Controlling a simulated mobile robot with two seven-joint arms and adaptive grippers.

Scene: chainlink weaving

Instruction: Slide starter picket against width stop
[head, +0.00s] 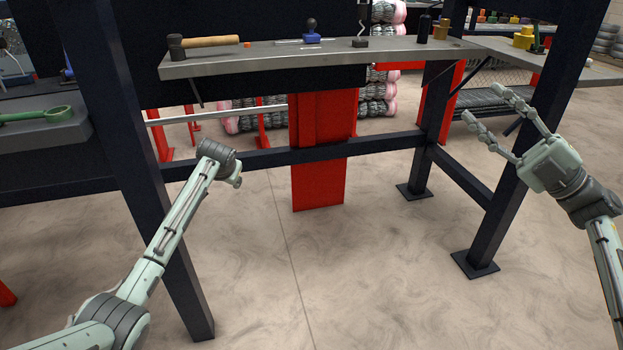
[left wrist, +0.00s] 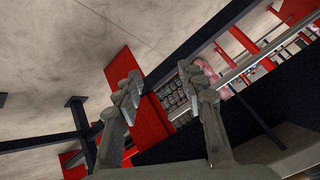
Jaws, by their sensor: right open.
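My right gripper (head: 483,104) is open and empty at the right of the head view, its two fingers apart and pointing up and left, in front of a dark post. My left arm comes in from the left and its wrist (head: 215,155) is in front of the bench, low over the floor; its fingers cannot be made out there. In the left wrist view my left gripper (left wrist: 165,80) has its fingers apart with nothing between them. I cannot pick out a starter picket or a width stop for certain in either view.
A grey bench top (head: 270,62) carries a wooden-handled hammer (head: 212,41) and a blue-based tool (head: 312,38). A red panel (head: 318,185) hangs below it. A dark frame post (head: 125,130) stands beside my left arm. A pale rod (head: 215,113) runs under the bench. The floor in front is clear.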

